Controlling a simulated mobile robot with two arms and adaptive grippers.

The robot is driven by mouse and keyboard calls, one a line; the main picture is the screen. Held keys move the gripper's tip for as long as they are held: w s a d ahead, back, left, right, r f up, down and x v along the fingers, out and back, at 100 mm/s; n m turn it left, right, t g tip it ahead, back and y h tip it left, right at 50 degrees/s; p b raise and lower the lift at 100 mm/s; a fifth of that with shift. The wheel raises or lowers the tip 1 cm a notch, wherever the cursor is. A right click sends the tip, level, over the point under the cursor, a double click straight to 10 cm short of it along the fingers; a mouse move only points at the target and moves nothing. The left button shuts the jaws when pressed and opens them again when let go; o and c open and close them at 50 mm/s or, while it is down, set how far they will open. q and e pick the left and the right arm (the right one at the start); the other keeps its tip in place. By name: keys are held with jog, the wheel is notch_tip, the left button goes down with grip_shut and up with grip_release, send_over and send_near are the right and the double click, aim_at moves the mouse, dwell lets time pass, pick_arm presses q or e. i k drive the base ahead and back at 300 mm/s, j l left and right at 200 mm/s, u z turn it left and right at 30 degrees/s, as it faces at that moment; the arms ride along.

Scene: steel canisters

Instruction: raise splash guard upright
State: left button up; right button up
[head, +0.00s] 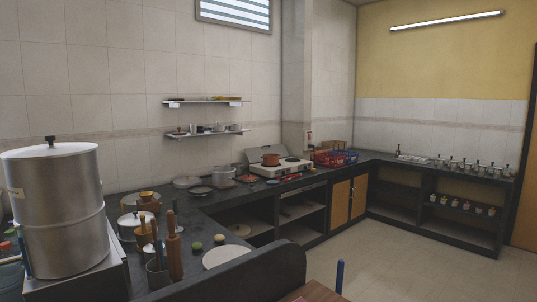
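A stove (291,168) stands on the dark counter along the back wall, left of the corner. A pale grey panel (254,156) rises behind the stove and looks like its splash guard. It seems raised and leaning, but at this size I cannot tell its exact angle or whether it is fully upright. An orange-brown pot (270,159) on the stove stands in front of the panel and hides part of it. Neither of my grippers is in view.
The dark counter (208,201) runs along the wall and holds pots and plates. A large steel canister (62,215) stands close at left. Red and blue crates (335,157) are right of the stove. The tiled floor (390,265) is open at right; a dark curved panel (250,275) is close in front.

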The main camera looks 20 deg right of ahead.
aim_at(254, 156)
jog(key=i+l+z, duration=0.25)
jog(key=l+z, duration=0.2)
jog(key=l, duration=0.25)
jog(key=i+l+z, duration=0.45)
jog(key=l, duration=0.15)
jog(key=i+l+z, duration=0.35)
jog(key=l+z, duration=0.15)
jog(key=i+l+z, duration=0.45)
jog(key=i+u, duration=0.2)
jog(key=i, duration=0.35)
jog(key=i+l+u, duration=0.2)
jog(key=i, duration=0.35)
jog(key=i+l+u, duration=0.2)
jog(key=i, duration=0.3)
jog(key=i+j+u, duration=0.3)
jog(key=i+u, duration=0.7)
jog(key=i, duration=0.25)
jog(key=i+l+u, duration=0.15)
jog(key=i+u, duration=0.35)
jog(key=i, duration=0.15)
